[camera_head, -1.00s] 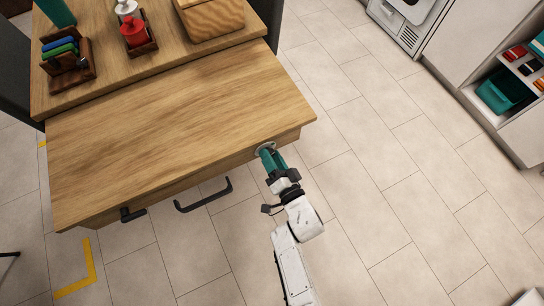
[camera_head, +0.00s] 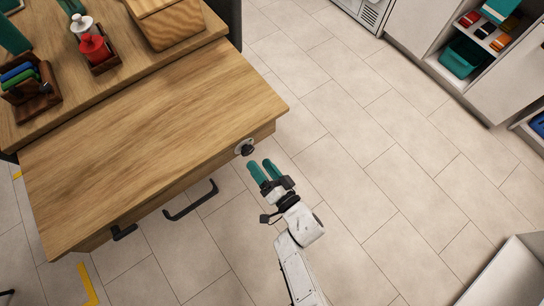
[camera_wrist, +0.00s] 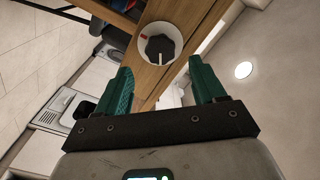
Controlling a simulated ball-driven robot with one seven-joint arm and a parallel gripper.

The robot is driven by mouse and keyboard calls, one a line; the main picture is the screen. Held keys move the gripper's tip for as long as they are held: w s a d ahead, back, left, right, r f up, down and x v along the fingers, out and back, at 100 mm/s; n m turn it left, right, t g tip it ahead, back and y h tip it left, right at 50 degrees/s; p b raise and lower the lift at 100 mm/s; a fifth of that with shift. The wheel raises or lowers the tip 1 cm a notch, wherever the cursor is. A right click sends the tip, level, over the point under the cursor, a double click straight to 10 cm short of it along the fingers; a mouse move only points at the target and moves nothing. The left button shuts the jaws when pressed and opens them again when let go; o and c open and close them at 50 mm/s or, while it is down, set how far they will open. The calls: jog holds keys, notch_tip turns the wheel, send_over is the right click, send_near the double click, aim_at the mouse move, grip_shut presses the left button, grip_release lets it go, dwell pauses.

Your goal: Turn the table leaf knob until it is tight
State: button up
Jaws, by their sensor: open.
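The table leaf knob (camera_head: 247,150) is a dark lobed knob on a pale round plate, set on the front edge of the wooden table leaf (camera_head: 150,155) near its right corner. In the wrist view the knob (camera_wrist: 160,48) shows a pale pointer line, and its white plate has a small red mark. My gripper (camera_head: 262,170) has two green fingers. They are apart and empty, a short way from the knob on its lower right. In the wrist view my gripper (camera_wrist: 164,85) is open, with the knob beyond and above the gap between the fingertips.
A black bar handle (camera_head: 190,201) and a smaller black part (camera_head: 124,232) jut out below the leaf. Red and white bottles, a wooden box (camera_head: 168,22) and a small rack (camera_head: 30,92) stand on the raised part behind. The tiled floor to the right is clear.

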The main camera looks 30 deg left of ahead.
jog(key=shift+p+v, duration=0.85)
jog(key=shift+v, duration=1.95)
